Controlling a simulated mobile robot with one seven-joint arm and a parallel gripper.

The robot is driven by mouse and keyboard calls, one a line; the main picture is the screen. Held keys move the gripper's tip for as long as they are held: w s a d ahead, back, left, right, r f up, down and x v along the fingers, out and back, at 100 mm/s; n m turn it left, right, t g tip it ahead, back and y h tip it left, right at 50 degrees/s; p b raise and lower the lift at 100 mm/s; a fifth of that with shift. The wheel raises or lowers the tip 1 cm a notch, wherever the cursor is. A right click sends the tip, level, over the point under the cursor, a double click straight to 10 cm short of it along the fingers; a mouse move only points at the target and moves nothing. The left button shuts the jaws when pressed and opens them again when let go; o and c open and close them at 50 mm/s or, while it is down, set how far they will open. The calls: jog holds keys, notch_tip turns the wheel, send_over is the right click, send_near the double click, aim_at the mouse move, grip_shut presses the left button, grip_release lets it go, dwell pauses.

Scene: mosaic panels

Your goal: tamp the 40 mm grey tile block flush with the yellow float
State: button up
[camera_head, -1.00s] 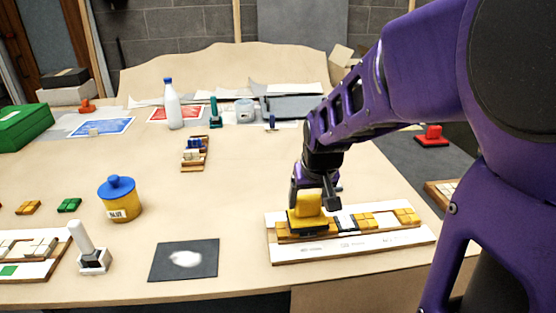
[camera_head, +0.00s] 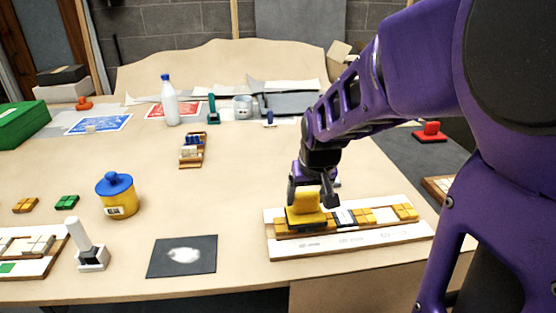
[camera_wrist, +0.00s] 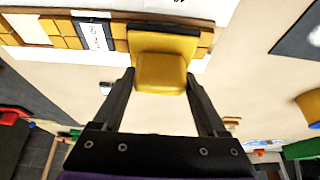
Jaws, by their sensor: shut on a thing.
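My gripper (camera_head: 313,193) is shut on the yellow float (camera_head: 305,211), with its fingers on either side of the float's grip in the wrist view (camera_wrist: 160,78). The float is over the left part of the mosaic panel (camera_head: 350,240), over the row of yellow tiles. I cannot tell whether its dark underside touches them. Just right of the float in the head view is a dark grey block with a white label (camera_head: 345,217). It also shows left of the float in the wrist view (camera_wrist: 95,37). Its writing is not clearly readable. The float hides the tiles below it.
A dark mat with white powder (camera_head: 182,256) lies left of the panel. A blue-lidded yellow jar (camera_head: 118,197), a white-handled stamp (camera_head: 88,246) and another panel (camera_head: 30,252) are further left. The table behind the panel is mostly clear.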

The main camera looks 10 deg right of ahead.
jog(key=shift+f+b, duration=0.45)
jog(key=shift+f, duration=0.15)
dwell(0.3)
jog(key=shift+s+f, duration=0.15)
jog(key=shift+f, duration=0.1)
dwell(1.4)
jog(key=shift+r, duration=0.1)
jog(key=shift+r+p, duration=2.6)
jog(key=shift+r, duration=1)
jog(key=shift+w, duration=0.2)
